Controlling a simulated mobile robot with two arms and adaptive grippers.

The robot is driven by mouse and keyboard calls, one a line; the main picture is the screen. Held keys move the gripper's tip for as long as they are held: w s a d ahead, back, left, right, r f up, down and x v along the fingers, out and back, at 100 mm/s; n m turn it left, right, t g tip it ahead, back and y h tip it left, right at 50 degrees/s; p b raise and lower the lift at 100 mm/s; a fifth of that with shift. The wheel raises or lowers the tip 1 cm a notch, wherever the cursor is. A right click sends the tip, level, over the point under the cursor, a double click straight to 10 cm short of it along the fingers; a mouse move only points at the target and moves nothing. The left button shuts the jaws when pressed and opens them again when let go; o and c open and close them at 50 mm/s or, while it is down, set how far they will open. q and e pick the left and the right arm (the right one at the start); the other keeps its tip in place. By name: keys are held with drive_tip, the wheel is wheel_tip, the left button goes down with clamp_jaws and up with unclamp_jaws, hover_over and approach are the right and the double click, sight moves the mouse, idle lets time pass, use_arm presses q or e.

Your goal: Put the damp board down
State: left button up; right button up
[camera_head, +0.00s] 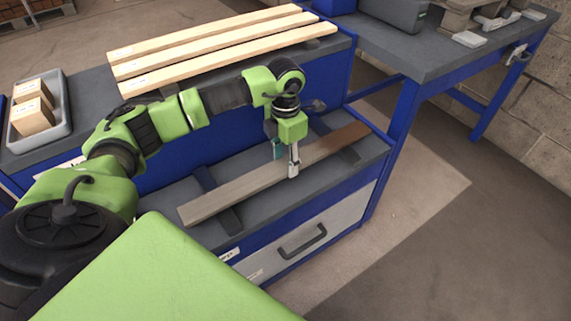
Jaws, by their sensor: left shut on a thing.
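The damp board (233,194) is a long greyish board, darker brown at its right end. It lies lengthwise along the lower shelf (281,204), across two dark cross strips. My left gripper (285,163) points down and is shut on the board a little right of its middle. I cannot tell whether the board rests on the strips or hangs just above them. My fingers hide a small part of the board. My right gripper is not in view.
Three pale boards (229,58) lie side by side on the upper grey top behind. A grey tray (66,115) with two wooden blocks stands at left. A blue-legged bench (455,50) is at right. A handled drawer (300,240) sits below the shelf.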

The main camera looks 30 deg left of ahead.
sight(286, 164)
use_arm(q)
drive_tip(key=shift+f, duration=0.65)
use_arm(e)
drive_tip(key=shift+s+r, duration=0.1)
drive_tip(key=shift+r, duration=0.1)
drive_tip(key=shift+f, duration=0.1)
use_arm(q)
drive_tip(key=o, duration=1.3)
drive_tip(key=shift+f, duration=0.1)
drive_tip(key=shift+r, duration=0.45)
wheel_tip(286, 164, up, 11)
drive_tip(key=p, duration=0.2)
drive_tip(key=shift+r, duration=0.2)
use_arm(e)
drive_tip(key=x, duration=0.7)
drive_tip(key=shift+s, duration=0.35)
